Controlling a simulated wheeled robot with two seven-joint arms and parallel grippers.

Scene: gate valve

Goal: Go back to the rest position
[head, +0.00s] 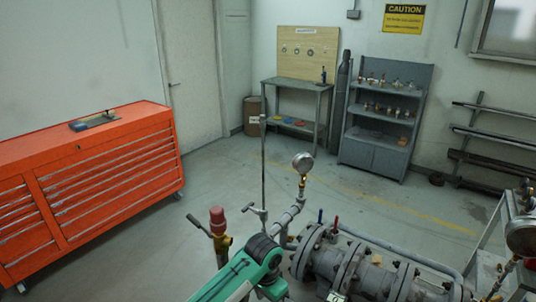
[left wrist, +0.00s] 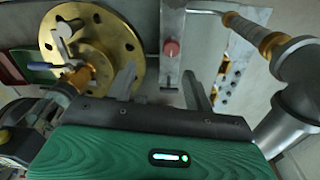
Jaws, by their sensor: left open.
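The grey flanged pipe and valve assembly (head: 352,268) lies at the bottom right of centre in the head view. My left arm, green with a black joint, comes up beside it from the bottom; its fingertips cannot be made out there. In the left wrist view my left gripper (left wrist: 160,88) has its two fingers apart with nothing held between them. Beyond the fingers are a brass flange disc (left wrist: 122,32) and a metal plate with a red knob (left wrist: 171,48). I cannot tell whether any finger touches them. My right gripper is not in view.
A pressure gauge (head: 302,163) and a red-capped yellow valve (head: 218,220) stand close to my left arm. A grey pipe with a brass fitting (left wrist: 271,45) is at the wrist view's right. An orange tool cabinet (head: 110,185) stands left.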

